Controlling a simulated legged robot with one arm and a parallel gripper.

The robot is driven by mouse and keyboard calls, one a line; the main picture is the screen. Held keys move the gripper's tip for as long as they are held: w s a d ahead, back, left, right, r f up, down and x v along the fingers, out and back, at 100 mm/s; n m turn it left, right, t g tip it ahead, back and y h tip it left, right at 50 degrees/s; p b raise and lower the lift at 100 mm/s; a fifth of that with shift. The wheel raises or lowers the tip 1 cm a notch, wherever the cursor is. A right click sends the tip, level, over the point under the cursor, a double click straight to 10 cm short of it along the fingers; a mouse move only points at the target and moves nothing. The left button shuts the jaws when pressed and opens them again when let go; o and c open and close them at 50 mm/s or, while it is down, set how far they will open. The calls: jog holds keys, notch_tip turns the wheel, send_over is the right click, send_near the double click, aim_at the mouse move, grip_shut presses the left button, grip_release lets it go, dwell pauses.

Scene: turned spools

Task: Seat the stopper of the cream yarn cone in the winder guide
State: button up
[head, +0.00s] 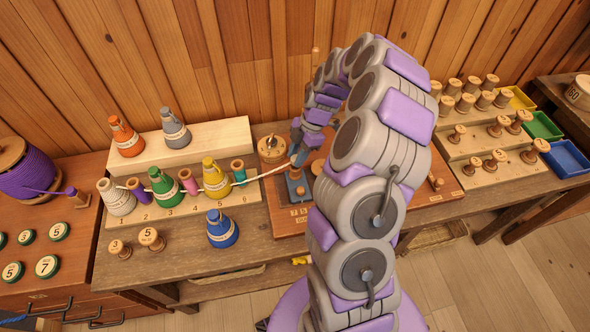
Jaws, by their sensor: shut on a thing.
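The cream yarn cone (116,198) stands at place 1, at the left end of the numbered rack. A cream strand (265,175) runs from the cones' side, past the other cones, to my gripper (298,155). My gripper is shut at the strand's end, over the wooden winder board (284,220). The stopper in it is too small and covered to make out. A blue-grey upright block (296,176), which looks like the winder guide, stands just below my gripper. I cannot tell whether the stopper touches it. My arm hides part of the board.
The numbered rack (160,212) also holds green and yellow cones and small coloured spools. A blue cone (222,230) stands in front, orange and grey cones behind. A round wooden piece (271,149) stands close left of my gripper. Wooden spools and coloured trays (565,158) are at right.

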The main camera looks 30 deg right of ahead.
jog(key=shift+b, duration=0.35)
dwell(0.3)
jog(key=shift+f+b, duration=0.6)
jog(key=shift+f, duration=0.5)
jog(key=o, duration=1.1)
jog(key=shift+c, duration=0.2)
jog(key=shift+o, duration=0.3)
jog(key=o, duration=0.4)
jog(key=shift+c, duration=0.2)
jog(key=shift+r+p, duration=0.6)
jog(key=shift+r, duration=3.85)
